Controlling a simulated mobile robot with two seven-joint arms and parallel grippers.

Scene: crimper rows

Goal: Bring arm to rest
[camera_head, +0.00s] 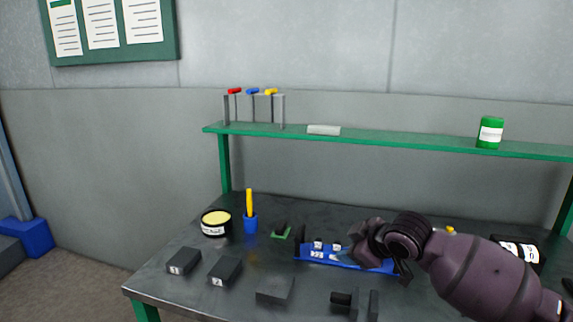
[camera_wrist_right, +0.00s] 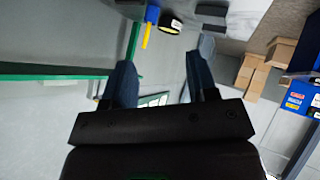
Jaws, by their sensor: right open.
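My right arm (camera_head: 485,275) comes in from the right over the workbench, with its wrist bent above the blue tray (camera_head: 345,261). My right gripper shows in the right wrist view (camera_wrist_right: 163,72), with its two dark fingers spread wide apart and nothing between them. In the head view the arm and wrist cover the right part of the tray, and the fingertips are hard to make out. My left gripper is out of view.
Dark numbered blocks (camera_head: 225,270) stand at the front left of the workbench. A round tin (camera_head: 216,223) and a blue cup (camera_head: 250,224) stand behind them. The green shelf (camera_head: 400,140) above holds a green can (camera_head: 490,132). The air left of my wrist is free.

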